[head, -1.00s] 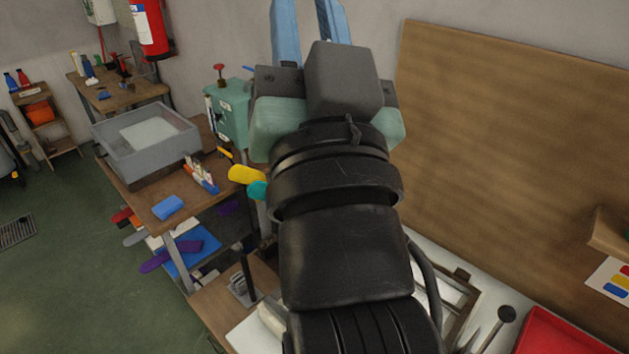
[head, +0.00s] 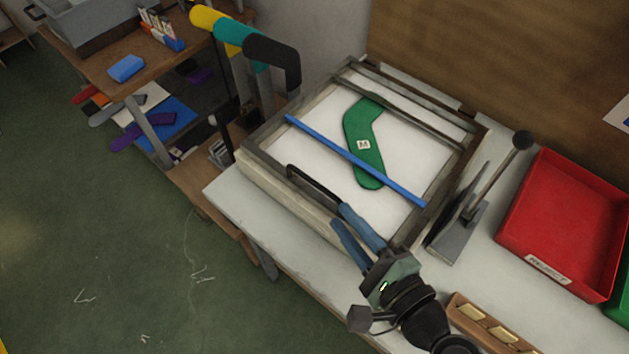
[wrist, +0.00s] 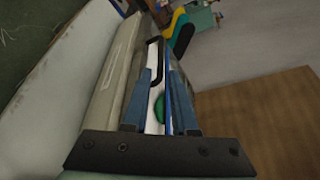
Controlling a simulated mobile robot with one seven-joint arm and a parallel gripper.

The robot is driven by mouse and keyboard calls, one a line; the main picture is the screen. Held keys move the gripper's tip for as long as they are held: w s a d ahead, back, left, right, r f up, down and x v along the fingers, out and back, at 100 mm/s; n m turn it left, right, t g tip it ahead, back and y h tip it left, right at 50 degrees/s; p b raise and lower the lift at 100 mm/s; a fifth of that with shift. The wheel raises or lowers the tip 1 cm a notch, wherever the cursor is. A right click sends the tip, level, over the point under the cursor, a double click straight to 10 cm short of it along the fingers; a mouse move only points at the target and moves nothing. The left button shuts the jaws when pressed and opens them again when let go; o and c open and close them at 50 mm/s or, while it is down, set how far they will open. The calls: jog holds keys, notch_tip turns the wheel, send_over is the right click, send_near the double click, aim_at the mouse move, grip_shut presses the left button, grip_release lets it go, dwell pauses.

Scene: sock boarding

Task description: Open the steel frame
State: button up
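The steel frame (head: 265,146) is a dark grey rectangle that appears to lie flat on its pale base on the white worktop. A black bar handle (head: 308,182) stands out at its front side. A green sock shape (head: 368,150) with an M label lies inside the frame, and a blue bar (head: 330,146) crosses above it. My gripper (head: 339,213) has its two blue fingers apart, with the tips close to the handle's near end. In the wrist view the handle (wrist: 155,42) shows just beyond the fingertips; contact cannot be told.
A lever tool with a black knob (head: 470,215) stands right of the frame, beside a red tray (head: 565,215). A wooden block with yellowish pieces (head: 490,325) is at the front edge. Yellow, teal and black foot-shaped forms (head: 240,38) stand behind left. Open floor lies left.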

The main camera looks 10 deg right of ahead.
aim_at(319, 189)
jog(key=x, duration=1)
jog(key=shift+w, duration=0.2)
grip_shut()
dwell(1.0)
